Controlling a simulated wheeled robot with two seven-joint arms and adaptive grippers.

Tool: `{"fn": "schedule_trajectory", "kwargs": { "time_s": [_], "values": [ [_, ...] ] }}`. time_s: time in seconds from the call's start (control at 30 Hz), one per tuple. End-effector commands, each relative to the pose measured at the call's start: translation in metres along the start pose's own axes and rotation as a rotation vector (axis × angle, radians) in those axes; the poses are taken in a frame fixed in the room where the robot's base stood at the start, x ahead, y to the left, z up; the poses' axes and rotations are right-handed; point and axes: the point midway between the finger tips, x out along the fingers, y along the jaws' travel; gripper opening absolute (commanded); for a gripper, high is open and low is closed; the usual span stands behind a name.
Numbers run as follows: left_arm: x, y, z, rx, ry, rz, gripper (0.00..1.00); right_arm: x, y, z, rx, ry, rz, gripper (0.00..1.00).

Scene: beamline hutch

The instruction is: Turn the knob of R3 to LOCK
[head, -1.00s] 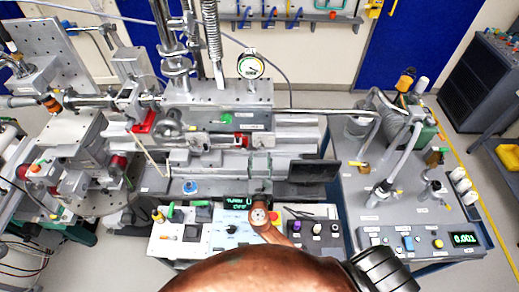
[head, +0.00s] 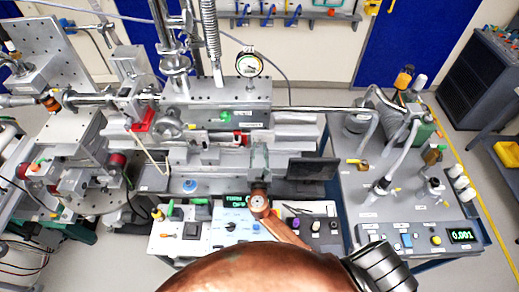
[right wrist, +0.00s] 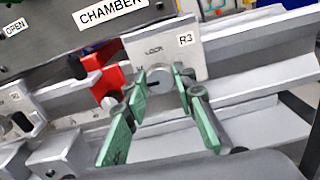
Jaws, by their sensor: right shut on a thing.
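The R3 knob (right wrist: 159,81) is a round grey knob with a dark mark on its face. It sits low on a light plate (right wrist: 150,48) labelled R3, with the word LOCK above the knob. My right gripper (right wrist: 160,90) has its two green fingers on either side of the knob and is shut on it. In the head view my right gripper (head: 259,157) reaches forward to the grey rail assembly, and the knob is hidden or too small to make out there. My left gripper is not in view.
A red block (right wrist: 106,78) stands just left of the R3 plate. A dark panel labelled CHAMBER (right wrist: 112,12) is above. A dark screen (head: 313,168) stands right of my gripper. A control panel (head: 232,230) with several knobs lies nearer me.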

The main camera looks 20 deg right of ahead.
Motion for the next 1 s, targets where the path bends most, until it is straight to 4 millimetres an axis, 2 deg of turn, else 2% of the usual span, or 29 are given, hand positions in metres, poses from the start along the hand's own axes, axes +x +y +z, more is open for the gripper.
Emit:
{"fn": "schedule_trajectory", "kwargs": {
  "time_s": [0.23, 0.57, 0.77, 1.0],
  "values": [
    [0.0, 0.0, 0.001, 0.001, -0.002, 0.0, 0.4, 0.0, 0.0, 0.0, 0.0, 0.0, 0.0, 0.01],
    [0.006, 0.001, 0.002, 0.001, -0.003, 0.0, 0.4, 0.0, 0.0, -0.001, 0.046, 0.0, 0.0, 0.0],
    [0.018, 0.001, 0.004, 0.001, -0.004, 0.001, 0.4, 0.0, 0.0, -0.003, 0.162, 0.0, 0.0, 0.0],
    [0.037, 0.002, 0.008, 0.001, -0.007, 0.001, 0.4, -0.001, 0.0, -0.004, 0.377, 0.0, 0.0, 0.0]
  ]
}}
